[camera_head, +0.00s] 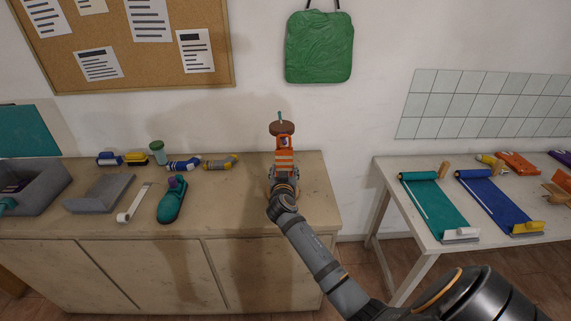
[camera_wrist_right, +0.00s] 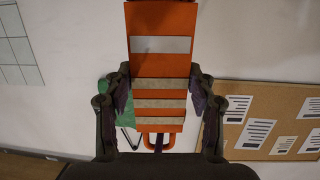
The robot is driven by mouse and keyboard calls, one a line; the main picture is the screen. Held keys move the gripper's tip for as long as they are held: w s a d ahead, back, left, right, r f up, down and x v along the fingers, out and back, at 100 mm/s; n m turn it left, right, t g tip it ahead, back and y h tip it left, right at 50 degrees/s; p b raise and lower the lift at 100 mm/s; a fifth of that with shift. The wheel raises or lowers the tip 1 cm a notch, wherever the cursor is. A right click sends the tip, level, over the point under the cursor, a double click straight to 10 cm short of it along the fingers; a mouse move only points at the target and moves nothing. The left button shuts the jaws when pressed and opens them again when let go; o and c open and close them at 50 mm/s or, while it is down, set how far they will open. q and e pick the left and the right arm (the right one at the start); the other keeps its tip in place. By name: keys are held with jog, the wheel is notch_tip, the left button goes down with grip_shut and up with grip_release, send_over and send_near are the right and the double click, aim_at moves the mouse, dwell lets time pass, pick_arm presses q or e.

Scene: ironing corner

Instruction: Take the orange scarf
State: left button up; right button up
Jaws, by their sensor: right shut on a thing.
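The orange scarf (camera_head: 284,160) has pale stripes and is in my right gripper (camera_head: 284,172), above the back of the wooden cabinet. In the right wrist view the scarf (camera_wrist_right: 158,75) is a flat orange strip with a grey band and beige stripes. The fingers of the right gripper (camera_wrist_right: 158,97) are closed against its two sides. An orange loop shows at the scarf's lower end there. A brown round piece with a teal tip (camera_head: 282,127) shows just above the scarf; I cannot tell whether they touch. My left gripper is not in view.
The cabinet top (camera_head: 240,215) holds a grey tray (camera_head: 100,193), a teal shoe-like item (camera_head: 172,200) and several small tools on its left. A green bag (camera_head: 319,47) hangs on the wall. A white table (camera_head: 400,210) with teal and blue rolls stands at right.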

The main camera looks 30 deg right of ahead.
aim_at(284, 167)
jog(key=shift+c, duration=1.3)
jog(key=shift+r+p, duration=0.8)
jog(key=shift+r, duration=0.35)
jog(key=shift+f+v, duration=0.2)
jog(key=shift+v, duration=0.75)
jog(key=shift+f+v, duration=0.15)
jog(key=shift+v, duration=0.8)
jog(key=shift+f+v, duration=0.15)
jog(key=shift+v, duration=0.75)
jog(key=shift+f+v, duration=0.2)
jog(key=shift+v, duration=0.65)
jog(key=shift+f+v, duration=0.15)
jog(key=shift+v, duration=0.75)
jog(key=shift+a, duration=0.1)
